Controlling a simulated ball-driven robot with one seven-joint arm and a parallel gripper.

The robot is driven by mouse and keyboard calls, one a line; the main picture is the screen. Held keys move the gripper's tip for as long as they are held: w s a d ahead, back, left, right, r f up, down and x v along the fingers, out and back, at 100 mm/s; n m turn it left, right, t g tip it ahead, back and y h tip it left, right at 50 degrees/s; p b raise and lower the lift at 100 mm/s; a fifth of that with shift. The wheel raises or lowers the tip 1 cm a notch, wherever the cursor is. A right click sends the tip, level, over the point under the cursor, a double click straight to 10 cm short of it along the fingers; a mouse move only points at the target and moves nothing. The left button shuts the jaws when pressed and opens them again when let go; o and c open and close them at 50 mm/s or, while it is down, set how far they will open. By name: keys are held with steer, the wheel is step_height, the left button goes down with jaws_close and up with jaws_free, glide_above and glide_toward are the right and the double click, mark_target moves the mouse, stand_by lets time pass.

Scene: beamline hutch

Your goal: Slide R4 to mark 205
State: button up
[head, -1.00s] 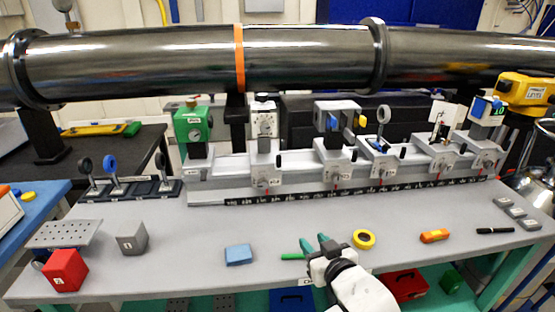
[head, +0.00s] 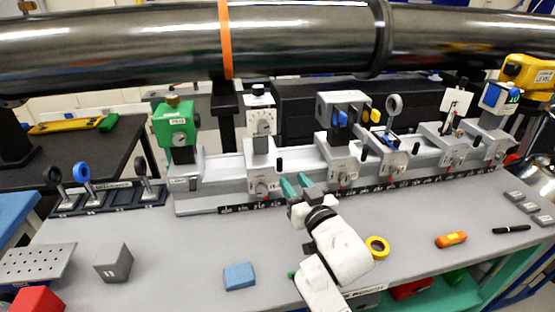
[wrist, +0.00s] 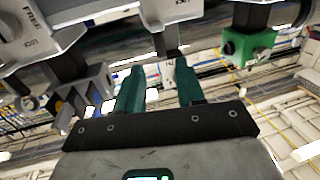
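A rail (head: 220,200) with a numbered black scale strip (head: 235,209) runs along the back of the bench and bears several grey riders. From left to right, they include a rider with a white dial unit (head: 262,185), one with a grey box and a blue part (head: 340,165), one with a round ring (head: 390,160), one with a white card (head: 452,152) and one at the far right (head: 495,143). Rider labels and scale numbers are too small to read, so I cannot tell which is R4. My gripper (head: 295,187), with green fingers apart, is empty in front of the rail, between the two leftmost riders. The fingers also show apart in the wrist view (wrist: 160,88).
A dark beam pipe (head: 300,40) crosses above the rail. A green unit (head: 176,125) stands at the rail's left end. A blue block (head: 239,276), yellow tape ring (head: 377,247) and orange tool (head: 451,239) lie on the front bench, which has clear room between them.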

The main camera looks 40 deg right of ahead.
mark_target(281, 165)
steer(key=p+x, duration=0.1)
steer(key=x, duration=0.8)
steer(key=shift+w+d+p, duration=0.1)
steer(key=shift+w+p, duration=0.1)
steer(key=shift+p, duration=0.1)
steer(key=shift+c, duration=0.4)
jaws_close()
